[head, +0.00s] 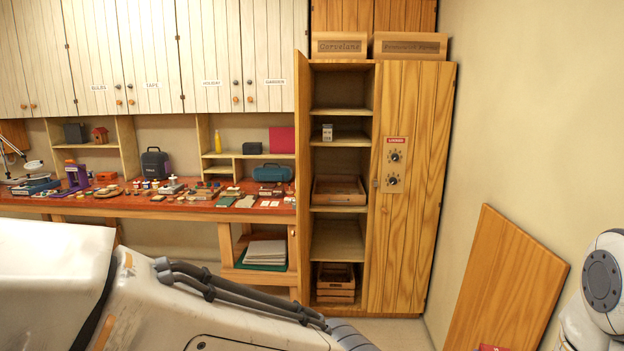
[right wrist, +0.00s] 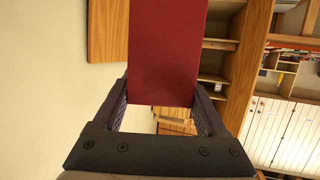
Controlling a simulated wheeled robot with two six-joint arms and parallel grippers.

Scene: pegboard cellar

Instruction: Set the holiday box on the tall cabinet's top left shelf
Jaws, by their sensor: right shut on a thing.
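The tall cabinet (head: 411,230) stands at the back in the head view, its left door (head: 303,170) open. Its top left shelf (head: 341,108) looks empty. In the right wrist view my right gripper (right wrist: 163,98) is shut on a plain dark red box (right wrist: 167,50), which I take to be the holiday box; no label shows on it. A red bit of it (head: 492,348) shows at the bottom edge of the head view. The cabinet also shows in the wrist view (right wrist: 238,75), behind the box. My left gripper is out of view.
Lower shelves hold a small box (head: 327,132), a wooden tray (head: 337,198) and a crate (head: 335,295). Labelled wooden boxes (head: 340,57) top the cabinet. A wooden panel (head: 505,285) leans on the right wall. A cluttered workbench (head: 165,212) stands left.

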